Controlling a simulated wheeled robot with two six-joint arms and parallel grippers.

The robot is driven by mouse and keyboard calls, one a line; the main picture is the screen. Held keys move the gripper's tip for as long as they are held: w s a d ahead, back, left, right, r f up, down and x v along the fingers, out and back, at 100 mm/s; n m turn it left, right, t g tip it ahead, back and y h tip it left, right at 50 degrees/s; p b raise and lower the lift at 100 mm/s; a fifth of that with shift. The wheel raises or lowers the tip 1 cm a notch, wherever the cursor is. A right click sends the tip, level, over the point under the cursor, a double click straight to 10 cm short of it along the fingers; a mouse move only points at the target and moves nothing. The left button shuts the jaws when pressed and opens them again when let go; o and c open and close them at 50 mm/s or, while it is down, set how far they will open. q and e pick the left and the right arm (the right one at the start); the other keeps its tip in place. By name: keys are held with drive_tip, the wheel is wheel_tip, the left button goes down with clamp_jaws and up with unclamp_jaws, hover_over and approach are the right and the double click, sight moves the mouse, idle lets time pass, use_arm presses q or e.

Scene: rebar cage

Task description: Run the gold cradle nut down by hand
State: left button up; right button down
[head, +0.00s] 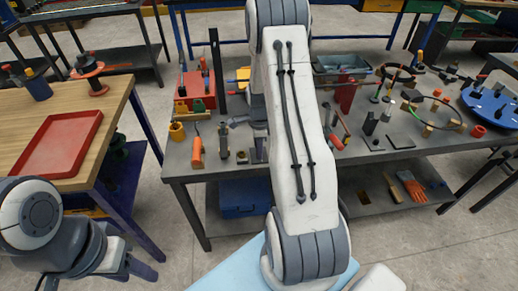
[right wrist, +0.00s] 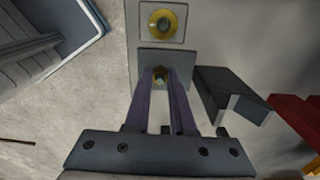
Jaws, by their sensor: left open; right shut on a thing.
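In the right wrist view, a small gold nut (right wrist: 159,72) sits on a dark grey block (right wrist: 180,60). The two fingers of my right gripper (right wrist: 160,82) are shut on this nut from either side, and they hide part of it. A second gold ring or nut (right wrist: 162,24) with a dark centre sits on a paler plate beyond it, apart from the fingers. In the head view my right arm covers most of that spot on the bench. My left gripper (head: 112,258) is open at the lower left, away from the bench; its fingers are hard to make out.
The dark workbench (head: 330,170) holds an orange-handled tool (head: 197,150), a red box (head: 196,92) and a blue round plate (head: 490,103). A wooden table with a red tray (head: 62,142) stands at left. A dark block (right wrist: 232,95) lies right of my right fingers.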

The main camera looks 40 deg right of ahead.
drive_tip(key=m, duration=0.4)
drive_tip(key=shift+w+r, duration=0.1)
drive_tip(key=shift+w, duration=0.05)
drive_tip(key=shift+m+p, duration=0.35)
drive_tip(key=shift+m, duration=1.75)
drive_tip(key=c, duration=0.9)
unclamp_jaws()
drive_tip(key=shift+w, duration=0.1)
drive_tip(key=shift+o, duration=0.7)
wheel_tip(320, 180, up, 10)
drive_tip(key=shift+r+b, duration=0.2)
drive_tip(key=shift+b, duration=0.2)
drive_tip(key=shift+a, duration=0.1)
